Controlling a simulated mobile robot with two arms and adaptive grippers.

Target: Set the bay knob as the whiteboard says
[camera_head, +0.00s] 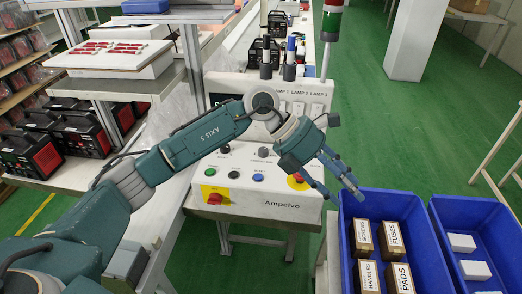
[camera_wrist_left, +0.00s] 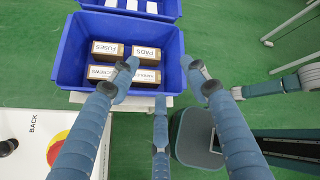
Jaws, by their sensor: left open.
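The light control panel marked "Ampelvo" (camera_head: 282,203) stands at the middle of the head view. A black knob (camera_head: 263,152) and another dark knob (camera_head: 225,149) sit on its sloped face, above a row of coloured buttons. Which of them is the bay knob I cannot tell. No whiteboard text is readable in view. My left gripper (camera_head: 342,190) is open and empty, with its fingers spread past the panel's right edge, near the blue bin. In the wrist view, its fingers (camera_wrist_left: 163,80) spread in front of the bin. My arm and wrist hide part of the panel.
A blue bin (camera_head: 345,225) with several labelled boxes stands right of the panel, beside a second blue bin (camera_head: 437,215). A red knob on yellow (camera_head: 215,199) is at the panel's front left. Lamp posts rise behind.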

